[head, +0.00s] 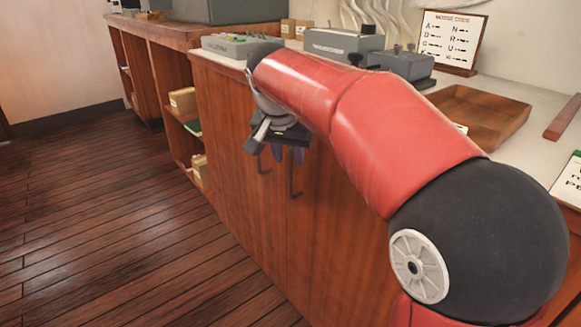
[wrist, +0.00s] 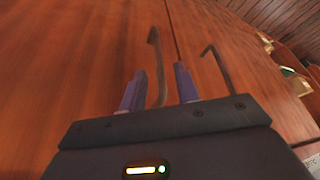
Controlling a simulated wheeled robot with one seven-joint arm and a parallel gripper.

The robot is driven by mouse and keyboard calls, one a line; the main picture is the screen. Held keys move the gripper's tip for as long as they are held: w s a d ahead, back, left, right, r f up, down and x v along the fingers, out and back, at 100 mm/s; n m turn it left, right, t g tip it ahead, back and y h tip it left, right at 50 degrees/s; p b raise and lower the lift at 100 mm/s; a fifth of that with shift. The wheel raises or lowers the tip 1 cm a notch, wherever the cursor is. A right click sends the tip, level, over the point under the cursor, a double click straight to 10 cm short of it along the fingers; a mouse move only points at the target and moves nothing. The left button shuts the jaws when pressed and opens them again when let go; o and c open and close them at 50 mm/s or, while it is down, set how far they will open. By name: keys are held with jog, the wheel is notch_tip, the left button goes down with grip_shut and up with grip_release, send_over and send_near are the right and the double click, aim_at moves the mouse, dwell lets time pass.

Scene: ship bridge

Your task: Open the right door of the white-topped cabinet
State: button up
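The white-topped cabinet (head: 225,130) has two reddish wood doors, and both look shut. The right door (head: 335,225) has a dark bar handle (head: 291,182); the left door's handle (head: 264,160) is beside it. My gripper (head: 288,154) is at the upper part of the right door's handle. In the wrist view the picture is turned about: the right door (wrist: 70,50) is on the left. Its handle (wrist: 155,62) shows between the two purple fingers of my open gripper (wrist: 159,87). I cannot tell how deep the fingers reach around it. The left door's handle (wrist: 215,65) is outside the fingers.
The countertop holds grey devices (head: 342,45), a wooden tray (head: 480,115) and a code sign (head: 448,40). Open shelves with boxes (head: 183,100) lie left of the doors. The plank floor (head: 110,220) in front is clear. My red arm hides part of the cabinet.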

aim_at(290, 161)
jog(key=x, duration=0.4)
grip_shut()
dwell(0.4)
